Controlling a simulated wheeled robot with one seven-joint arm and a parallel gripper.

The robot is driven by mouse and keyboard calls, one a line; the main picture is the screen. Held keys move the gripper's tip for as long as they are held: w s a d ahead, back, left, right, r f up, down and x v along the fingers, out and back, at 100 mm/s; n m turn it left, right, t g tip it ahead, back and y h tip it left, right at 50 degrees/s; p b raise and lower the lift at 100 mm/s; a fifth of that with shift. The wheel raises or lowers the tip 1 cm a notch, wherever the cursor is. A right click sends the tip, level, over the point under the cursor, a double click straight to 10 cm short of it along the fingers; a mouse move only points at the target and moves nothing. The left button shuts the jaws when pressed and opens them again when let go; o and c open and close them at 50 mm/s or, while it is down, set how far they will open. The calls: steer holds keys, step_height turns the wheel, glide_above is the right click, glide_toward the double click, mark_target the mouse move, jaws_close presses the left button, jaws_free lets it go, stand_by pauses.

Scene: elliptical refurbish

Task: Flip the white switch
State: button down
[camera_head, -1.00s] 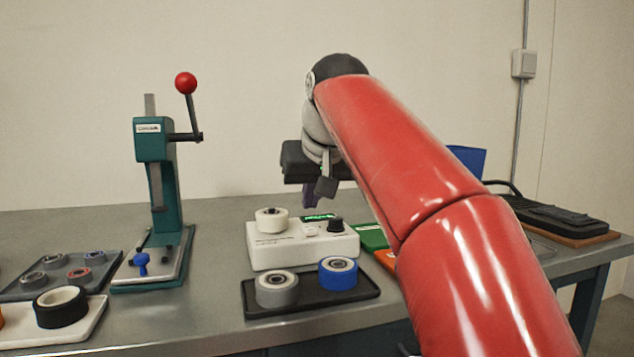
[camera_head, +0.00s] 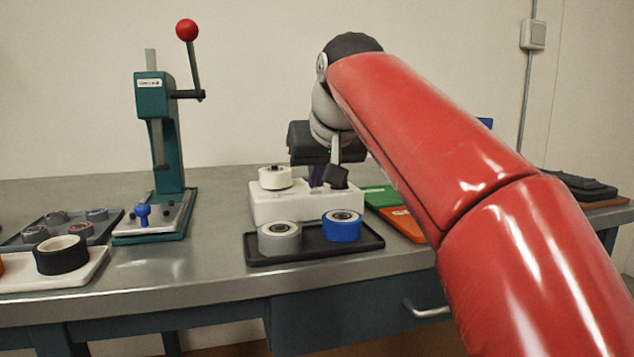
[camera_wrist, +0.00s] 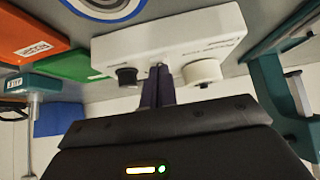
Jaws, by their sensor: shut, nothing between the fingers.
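My gripper (camera_head: 317,182) is shut and empty, pointing down at the device's top between knob and roll. Its purple fingertips (camera_wrist: 158,70) are at or very near the surface; contact cannot be told. They hide the spot where a small white switch could be.
A black tray (camera_head: 300,255) with grey and blue rolls sits in front of the device. Green (camera_head: 380,197) and orange (camera_head: 403,222) pieces lie at its right. A teal press (camera_head: 160,140) stands to the left. A white wall box (camera_head: 533,34) is at upper right.

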steer(key=shift+r+p, duration=0.8)
steer(key=shift+p, duration=0.15)
steer(key=shift+r+p, duration=0.4)
steer(key=shift+p, duration=0.05)
steer(key=p+v, duration=0.4)
steer(key=v, duration=0.8)
steer(key=shift+s, duration=0.2)
steer(key=s+d+f+m, duration=0.1)
steer(key=s+d+f, duration=0.3)
steer(key=f, duration=0.7)
steer(key=s+d+f+m+g+h, duration=0.1)
steer(key=s+d+f, duration=0.3)
steer(key=s+f, duration=0.3)
steer(key=s+d+f+m+g+h, duration=0.1)
steer(key=s+d+f, duration=0.3)
steer(key=f, duration=1.3)
steer(key=s, duration=0.2)
steer(key=shift+s+d+f, duration=0.25)
steer(key=shift+s+d, duration=0.1)
